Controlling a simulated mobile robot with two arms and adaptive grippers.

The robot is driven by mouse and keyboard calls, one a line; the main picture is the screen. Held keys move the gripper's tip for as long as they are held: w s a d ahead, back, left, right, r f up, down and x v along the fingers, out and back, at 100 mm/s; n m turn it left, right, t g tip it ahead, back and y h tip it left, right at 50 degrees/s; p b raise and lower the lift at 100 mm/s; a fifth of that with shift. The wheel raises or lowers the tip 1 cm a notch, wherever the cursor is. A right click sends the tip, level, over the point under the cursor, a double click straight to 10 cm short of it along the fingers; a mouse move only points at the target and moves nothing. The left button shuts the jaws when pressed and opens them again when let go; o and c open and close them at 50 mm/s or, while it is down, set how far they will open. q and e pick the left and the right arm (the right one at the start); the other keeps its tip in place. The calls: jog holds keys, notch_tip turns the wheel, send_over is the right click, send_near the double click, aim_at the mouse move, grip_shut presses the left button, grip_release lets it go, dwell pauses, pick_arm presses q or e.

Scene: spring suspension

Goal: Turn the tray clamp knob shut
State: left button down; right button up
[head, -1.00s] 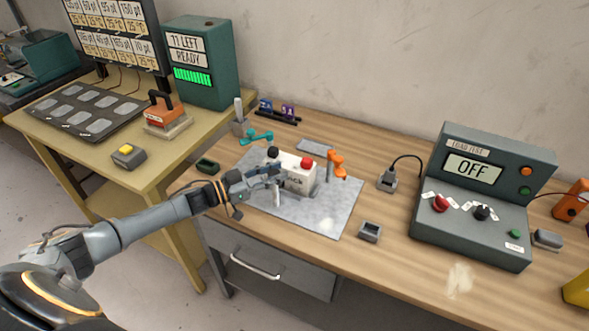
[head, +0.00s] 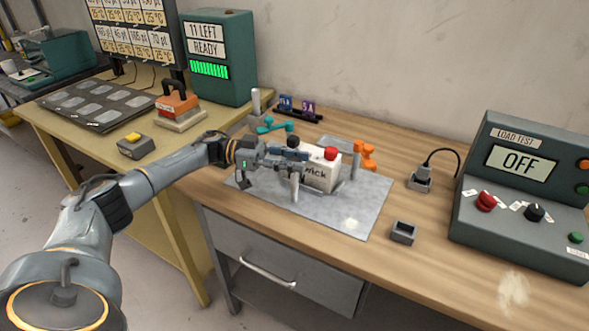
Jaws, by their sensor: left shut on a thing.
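A white pack (head: 321,178) with a red cap (head: 331,153) and a black cap (head: 293,141) on top sits on the grey tray plate (head: 345,215). My left gripper (head: 296,172) is at the pack's left end, its fingers overlapping that end, and it appears shut on the pack. The fingers hide part of the pack's left side. An orange clamp-like part (head: 365,155) stands at the plate's right rear, apart from the gripper. A teal handle (head: 274,126) is behind the plate at the left. I cannot tell which part is the clamp knob. My right gripper is not in view.
A load test box (head: 525,190) reading OFF stands at the right. A small grey open box (head: 402,232) and a corded plug (head: 420,178) sit right of the plate. A green display unit (head: 218,60) stands at the back left.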

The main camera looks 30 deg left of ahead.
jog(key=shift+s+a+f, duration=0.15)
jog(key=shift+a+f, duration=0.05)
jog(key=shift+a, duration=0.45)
pick_arm(q)
jog(key=c, duration=1)
grip_release()
jog(key=shift+o, duration=0.2)
jog(key=shift+a, duration=0.15)
jog(key=v, duration=1.1)
jog(key=shift+a, duration=0.35)
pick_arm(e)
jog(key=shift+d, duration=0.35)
